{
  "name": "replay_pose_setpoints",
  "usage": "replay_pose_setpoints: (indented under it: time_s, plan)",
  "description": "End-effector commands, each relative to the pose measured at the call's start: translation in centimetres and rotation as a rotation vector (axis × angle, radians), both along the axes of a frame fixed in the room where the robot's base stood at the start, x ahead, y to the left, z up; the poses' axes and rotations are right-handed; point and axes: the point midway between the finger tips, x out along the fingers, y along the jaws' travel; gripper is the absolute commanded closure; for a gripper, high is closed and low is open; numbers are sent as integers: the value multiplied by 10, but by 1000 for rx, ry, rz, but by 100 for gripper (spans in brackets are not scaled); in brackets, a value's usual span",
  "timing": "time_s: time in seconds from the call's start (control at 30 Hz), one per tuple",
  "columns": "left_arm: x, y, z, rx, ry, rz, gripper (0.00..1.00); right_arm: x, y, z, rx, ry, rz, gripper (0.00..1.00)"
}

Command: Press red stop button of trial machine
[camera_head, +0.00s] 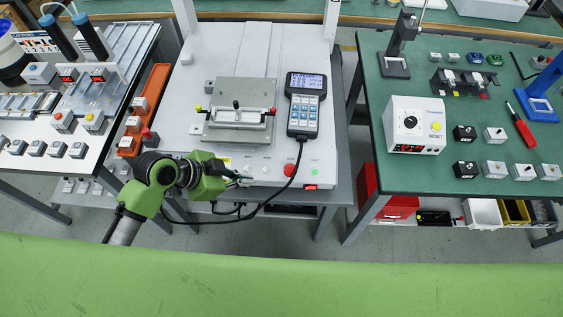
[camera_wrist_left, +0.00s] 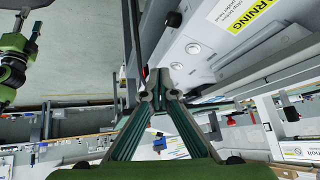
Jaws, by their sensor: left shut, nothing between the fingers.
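The red stop button (camera_head: 289,170) sits on the front strip of the white machine (camera_head: 180,110), left of a small green light (camera_head: 314,172). My left gripper (camera_head: 242,181) is shut and empty at the machine's front edge, to the left of the red button and apart from it. In the left wrist view the shut fingertips (camera_wrist_left: 158,88) point along the machine's front, near white round buttons (camera_wrist_left: 193,48) and a yellow warning label (camera_wrist_left: 247,13). I cannot make out the red stop button for sure in that view.
A handheld controller (camera_head: 304,105) stands on the machine, and its black cable (camera_head: 270,198) loops in front near my left gripper. A red rocker switch (camera_head: 310,187) is below the green light. A green table (camera_head: 440,180) stands right and an orange tray (camera_head: 155,85) left.

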Motion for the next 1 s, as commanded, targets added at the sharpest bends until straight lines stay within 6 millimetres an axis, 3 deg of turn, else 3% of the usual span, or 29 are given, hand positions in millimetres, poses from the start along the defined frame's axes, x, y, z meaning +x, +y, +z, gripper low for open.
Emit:
replay_pose_setpoints:
  time_s: [0.1,0.33,0.77,1.0]
  plan:
    - [9,-13,43,-18,-114,-195,100,0,0,0,0,1,0,60]
    - [7,-27,90,-44,-246,-418,100,-2,0,0,-1,3,0,60]
    - [5,-30,98,-49,-271,-460,100,-3,0,0,-1,4,0,60]
    - [9,-43,87,-55,-268,-457,100,-3,0,3,-1,4,0,60]
